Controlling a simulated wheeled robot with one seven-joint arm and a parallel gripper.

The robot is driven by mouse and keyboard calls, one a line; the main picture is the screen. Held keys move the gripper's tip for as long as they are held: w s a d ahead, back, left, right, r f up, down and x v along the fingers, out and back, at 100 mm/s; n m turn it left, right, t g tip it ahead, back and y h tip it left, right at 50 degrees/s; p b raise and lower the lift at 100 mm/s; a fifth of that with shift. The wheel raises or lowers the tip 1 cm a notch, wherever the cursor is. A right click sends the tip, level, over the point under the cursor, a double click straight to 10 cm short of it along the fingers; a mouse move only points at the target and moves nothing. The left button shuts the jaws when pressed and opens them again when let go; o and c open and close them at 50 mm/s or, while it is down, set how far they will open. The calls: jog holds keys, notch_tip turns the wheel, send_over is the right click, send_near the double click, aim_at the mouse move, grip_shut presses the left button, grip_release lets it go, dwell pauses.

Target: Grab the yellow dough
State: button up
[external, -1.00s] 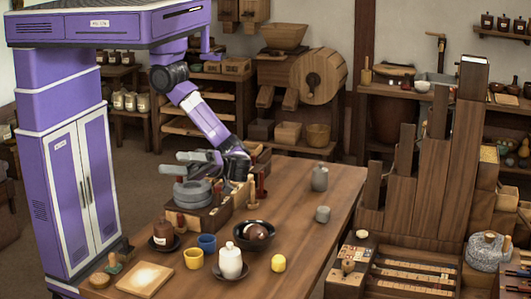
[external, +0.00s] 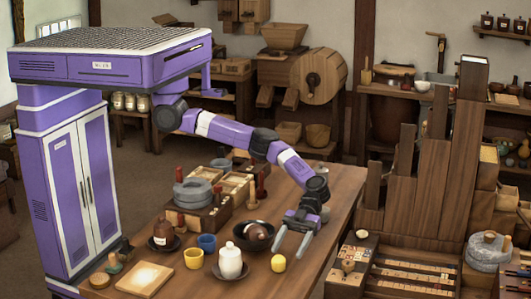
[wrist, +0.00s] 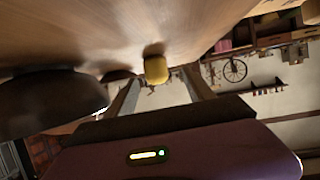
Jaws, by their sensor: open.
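The yellow dough (external: 278,263) is a small rounded lump on the wooden table, near its front right edge. In the wrist view the dough (wrist: 156,69) lies ahead, between the lines of the two fingers and apart from them. My gripper (external: 290,247) is open and empty, with its fingers pointing down toward the table just behind the dough. In the wrist view the gripper (wrist: 160,88) shows both fingers spread.
A black bowl (external: 268,247) with a brown item stands left of my gripper, and it looms large at left in the wrist view. A white jar (external: 230,262) stands left of the dough. The table's right side (external: 335,205) is mostly clear.

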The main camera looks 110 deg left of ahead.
aim_at(279, 262)
jog(key=x, duration=0.2)
jog(key=b+x, duration=0.1)
jog(key=x, duration=0.1)
jog(key=b+x, duration=0.1)
jog(key=x, duration=0.1)
jog(key=shift+s, duration=0.35)
jog(key=shift+r, duration=0.1)
grip_shut()
